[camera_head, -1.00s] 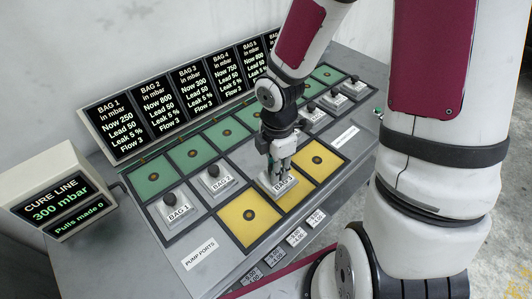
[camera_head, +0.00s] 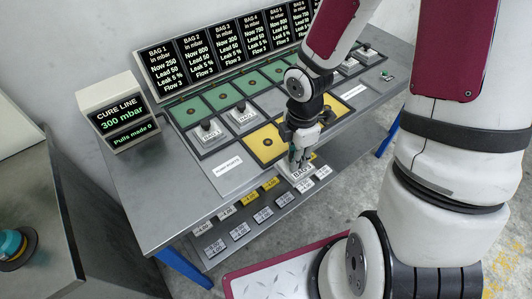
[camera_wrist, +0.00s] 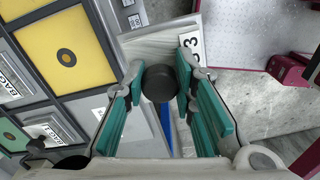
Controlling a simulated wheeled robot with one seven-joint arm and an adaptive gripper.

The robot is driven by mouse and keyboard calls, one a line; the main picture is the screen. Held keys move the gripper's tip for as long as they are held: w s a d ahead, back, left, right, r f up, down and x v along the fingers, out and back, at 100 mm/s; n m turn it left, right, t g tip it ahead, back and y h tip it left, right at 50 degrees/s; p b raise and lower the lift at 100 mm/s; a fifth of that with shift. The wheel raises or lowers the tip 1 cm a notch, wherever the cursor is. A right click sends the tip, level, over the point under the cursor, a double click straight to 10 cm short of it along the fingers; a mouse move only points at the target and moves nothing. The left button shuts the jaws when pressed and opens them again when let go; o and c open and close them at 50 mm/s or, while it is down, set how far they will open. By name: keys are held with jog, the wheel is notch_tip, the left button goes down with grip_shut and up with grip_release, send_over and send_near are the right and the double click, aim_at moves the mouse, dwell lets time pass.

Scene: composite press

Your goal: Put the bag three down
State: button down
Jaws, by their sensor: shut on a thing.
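My gripper (camera_head: 300,155) is shut on the black knob (camera_wrist: 160,84) of bag three, a pale block (camera_head: 302,173) with a white label. In the wrist view the knob sits between the teal finger pads (camera_wrist: 160,75), and the label reads 3. In the head view bag three hangs out by the bench's front edge, lower right of the yellow squares. A yellow square (camera_head: 266,143) with a dark ring is bare. The other yellow square is mostly hidden behind my gripper.
Bags 1 (camera_head: 208,134) and 2 (camera_head: 243,116) stand in the row behind the yellow squares. Green squares (camera_head: 189,112) lie farther back, before a display row (camera_head: 237,50). Several labelled blocks (camera_head: 239,230) stand on a lower shelf. A grey cabinet (camera_head: 75,235) stands at left.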

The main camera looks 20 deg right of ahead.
jog(key=w, duration=0.5)
jog(key=w+a+f, duration=0.1)
jog(key=w, duration=0.4)
jog(key=w+a, duration=0.1)
jog(key=w, duration=0.4)
jog(key=shift+a+f, duration=0.2)
jog(key=shift+f, duration=0.05)
jog(key=shift+w+f, duration=0.1)
jog(key=shift+f, duration=1.65)
jog(key=shift+f, duration=0.15)
jog(key=c, duration=1.3)
grip_release()
